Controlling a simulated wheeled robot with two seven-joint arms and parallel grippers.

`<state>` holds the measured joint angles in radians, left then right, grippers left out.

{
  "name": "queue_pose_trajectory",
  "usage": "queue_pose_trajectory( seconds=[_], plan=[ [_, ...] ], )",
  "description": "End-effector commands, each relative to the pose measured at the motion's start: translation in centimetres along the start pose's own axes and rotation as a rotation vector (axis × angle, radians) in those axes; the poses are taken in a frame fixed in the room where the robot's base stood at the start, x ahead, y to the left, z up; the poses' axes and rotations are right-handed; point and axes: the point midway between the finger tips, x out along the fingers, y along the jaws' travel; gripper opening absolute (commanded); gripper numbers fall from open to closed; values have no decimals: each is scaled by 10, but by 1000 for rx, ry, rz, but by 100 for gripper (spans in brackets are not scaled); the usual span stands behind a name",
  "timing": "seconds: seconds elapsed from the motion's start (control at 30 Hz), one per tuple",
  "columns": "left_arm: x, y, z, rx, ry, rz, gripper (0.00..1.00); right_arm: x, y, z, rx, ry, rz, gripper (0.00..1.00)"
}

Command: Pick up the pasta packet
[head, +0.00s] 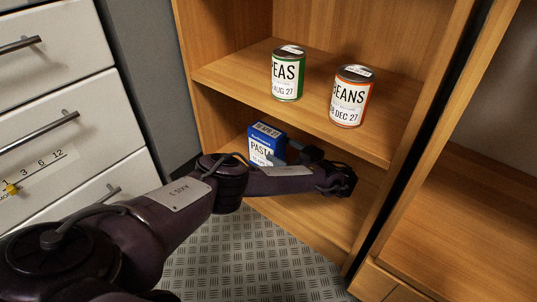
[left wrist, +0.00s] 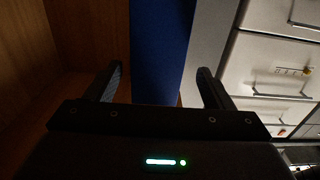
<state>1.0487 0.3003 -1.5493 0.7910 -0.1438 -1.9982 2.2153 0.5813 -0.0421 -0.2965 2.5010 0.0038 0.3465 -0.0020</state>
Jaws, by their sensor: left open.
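The pasta packet (head: 262,145) is a blue and white box standing upright on the lower shelf, at its left side. My arm hides part of its lower right. In the left wrist view its plain blue side (left wrist: 160,50) fills the middle. My left gripper (left wrist: 158,80) is open, with one finger on each side of the packet in that view. Gaps show between the fingers and the packet; how deep it sits between them I cannot tell. In the head view the left gripper (head: 298,152) is beside the packet's right side, partly hidden behind my own forearm. My right gripper is not in view.
The upper shelf (head: 235,77) is close above, holding a green peas can (head: 287,75) and an orange beans can (head: 350,97). The wooden cabinet's side walls bound the space. White drawers (head: 85,130) with bar handles stand at left. The lower shelf (head: 320,225) is bare at front right.

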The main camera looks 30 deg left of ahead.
Motion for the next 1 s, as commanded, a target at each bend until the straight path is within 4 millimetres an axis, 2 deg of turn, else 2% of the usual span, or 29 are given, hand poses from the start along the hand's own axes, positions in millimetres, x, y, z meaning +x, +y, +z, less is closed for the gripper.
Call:
queue_pose_trajectory(
  seconds=[0.3,0.47,0.73,1.0],
  plan=[
    [37,4,10,-2,0,-1,75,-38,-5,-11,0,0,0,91],
    [53,3,6,0,-1,0,75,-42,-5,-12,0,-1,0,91],
    [55,3,4,0,-2,1,75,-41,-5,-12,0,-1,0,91],
    [55,3,5,1,-2,1,40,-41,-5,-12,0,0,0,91]
  ],
)
